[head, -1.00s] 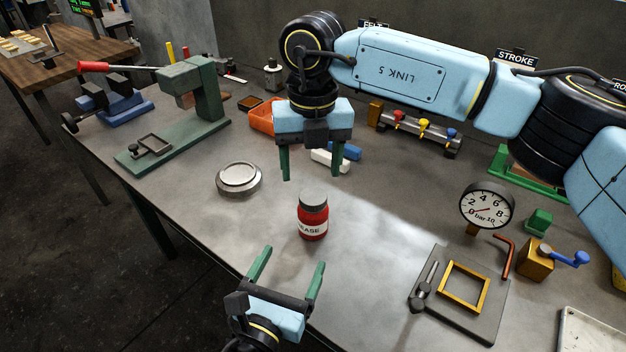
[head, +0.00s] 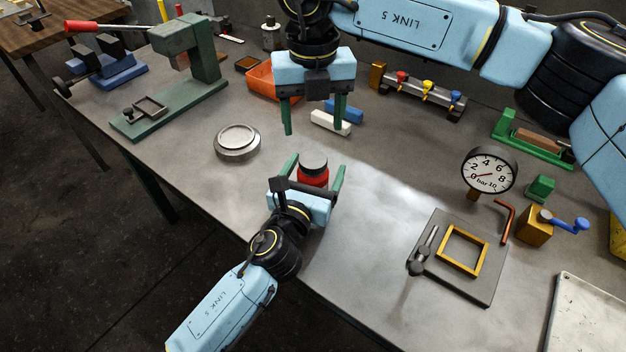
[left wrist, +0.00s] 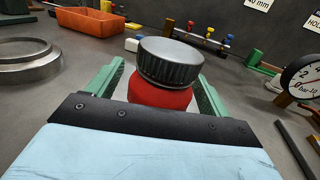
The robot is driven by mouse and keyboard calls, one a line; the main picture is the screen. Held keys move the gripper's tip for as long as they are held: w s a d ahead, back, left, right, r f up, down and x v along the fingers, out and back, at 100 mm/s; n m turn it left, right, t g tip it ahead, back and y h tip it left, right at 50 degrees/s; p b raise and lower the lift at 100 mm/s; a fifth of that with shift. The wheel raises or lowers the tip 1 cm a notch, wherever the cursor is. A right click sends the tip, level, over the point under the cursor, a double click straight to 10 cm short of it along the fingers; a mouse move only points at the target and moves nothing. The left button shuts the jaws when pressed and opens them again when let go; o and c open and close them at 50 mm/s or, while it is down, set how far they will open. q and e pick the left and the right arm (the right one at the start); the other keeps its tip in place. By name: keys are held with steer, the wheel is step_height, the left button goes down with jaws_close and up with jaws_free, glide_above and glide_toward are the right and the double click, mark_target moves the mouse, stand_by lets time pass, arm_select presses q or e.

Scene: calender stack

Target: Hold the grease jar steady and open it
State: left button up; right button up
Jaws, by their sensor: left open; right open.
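The grease jar (head: 313,177) stands upright on the grey bench, a red body under a dark ridged lid (head: 313,163). In the left wrist view the lid (left wrist: 170,62) sits on the red body (left wrist: 160,96), between green fingers. My left gripper (head: 316,172) is open, low over the bench, with one finger on each side of the jar. Its palm hides the jar's lower front and label. I cannot tell whether the fingers touch the jar. My right gripper (head: 314,128) is open and empty above and behind the jar, fingers pointing down.
A round metal disc (head: 236,141) lies left of the jar. A green press (head: 180,80) stands further left. White and blue blocks (head: 331,122) lie behind. A pressure gauge (head: 488,172) and a plate with a yellow frame (head: 463,251) are at right.

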mark_target(313, 159)
arm_select(q)
steer(key=shift+w+d, duration=0.1)
steer(key=shift+w, duration=0.15)
jaws_close()
arm_select(e)
steer(key=m, duration=1.3)
steer(key=shift+f, duration=4)
